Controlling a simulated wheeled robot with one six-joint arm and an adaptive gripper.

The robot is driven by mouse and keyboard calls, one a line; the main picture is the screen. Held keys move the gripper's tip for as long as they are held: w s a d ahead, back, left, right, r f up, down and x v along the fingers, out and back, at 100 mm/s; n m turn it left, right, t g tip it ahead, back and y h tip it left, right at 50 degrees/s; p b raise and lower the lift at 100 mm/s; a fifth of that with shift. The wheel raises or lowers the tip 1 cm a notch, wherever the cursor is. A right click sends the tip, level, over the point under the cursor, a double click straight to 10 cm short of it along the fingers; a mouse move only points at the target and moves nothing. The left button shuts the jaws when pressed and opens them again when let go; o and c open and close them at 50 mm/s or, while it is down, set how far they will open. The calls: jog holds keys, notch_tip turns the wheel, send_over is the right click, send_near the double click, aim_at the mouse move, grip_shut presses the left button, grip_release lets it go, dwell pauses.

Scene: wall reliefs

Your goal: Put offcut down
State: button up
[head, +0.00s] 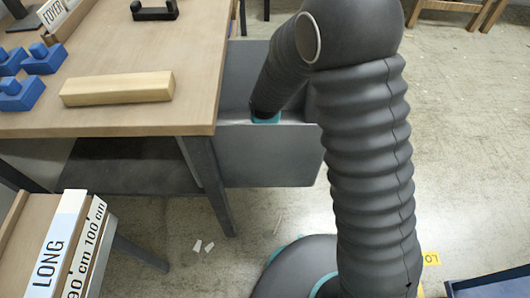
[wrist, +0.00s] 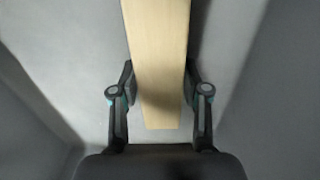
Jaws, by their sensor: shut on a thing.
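A pale wooden offcut (wrist: 158,60) lies between the two fingers of my gripper (wrist: 159,92) in the wrist view. The fingers are shut on its sides, and its near end sticks out toward the palm. Grey walls or a grey floor surround it there. In the head view, my arm reaches down into a grey open bin (head: 265,158) beside the table; my fingers and the held offcut are hidden behind the bin's front wall. I cannot tell whether the offcut touches the bin's bottom.
The wooden table (head: 120,55) left of the bin carries another wooden block (head: 117,89), blue pieces (head: 22,93) and a black bracket (head: 154,10). A rack with a "LONG" label (head: 48,262) stands at front left. A blue-edged container (head: 490,285) is at lower right. White scraps (head: 204,246) lie on the floor.

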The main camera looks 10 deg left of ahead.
jog(key=o, duration=1.3)
jog(key=shift+f, duration=0.1)
notch_tip(320, 180, up, 12)
jog(key=p, duration=0.1)
jog(key=shift+r, duration=0.2)
